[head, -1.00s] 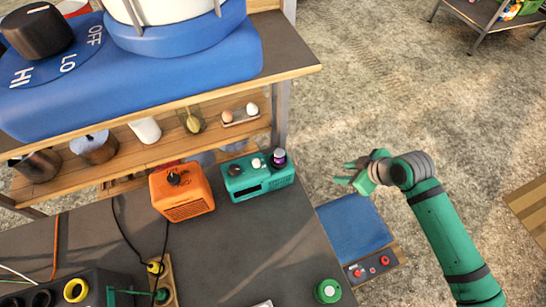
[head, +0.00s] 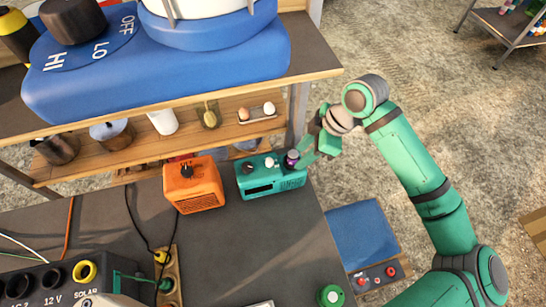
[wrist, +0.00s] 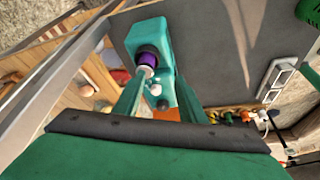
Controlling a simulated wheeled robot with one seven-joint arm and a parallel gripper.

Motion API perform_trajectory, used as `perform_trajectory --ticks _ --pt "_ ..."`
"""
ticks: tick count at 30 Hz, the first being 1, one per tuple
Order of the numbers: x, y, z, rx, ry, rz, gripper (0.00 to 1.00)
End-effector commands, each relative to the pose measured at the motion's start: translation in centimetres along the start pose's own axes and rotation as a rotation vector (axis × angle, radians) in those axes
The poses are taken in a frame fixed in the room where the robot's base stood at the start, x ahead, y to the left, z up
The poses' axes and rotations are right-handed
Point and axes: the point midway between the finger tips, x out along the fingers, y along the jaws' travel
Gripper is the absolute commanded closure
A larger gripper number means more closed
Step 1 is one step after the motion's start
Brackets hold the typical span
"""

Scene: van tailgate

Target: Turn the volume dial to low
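The teal box (head: 282,184) stands at the back edge of the dark counter. It has a black knob (head: 247,168), a white knob (head: 269,162) and a purple-and-black knob (head: 292,155) on top. An orange box (head: 195,195) with a black knob (head: 186,171) stands to its left. No volume label is readable on either. My gripper (head: 306,158) is at the teal box's right end, beside the purple knob. In the wrist view my gripper (wrist: 160,84) is open, with the purple knob (wrist: 147,57) just ahead between the fingers; contact cannot be told.
A blue camp stove (head: 165,85) with a large black knob marked HI, LO and OFF sits on the wooden shelf above. A dark power unit (head: 100,262) with sockets is at lower left. The counter (head: 262,235) in front of the boxes is clear.

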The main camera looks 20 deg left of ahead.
Motion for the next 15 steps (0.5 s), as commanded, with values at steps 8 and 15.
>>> perform_trajectory --ticks 8,15 --pt "2.1 0.0 -5.0 -0.003 0.002 -0.001 0.63" --pt "5.3 0.0 -6.1 0.005 0.003 -0.002 0.63"
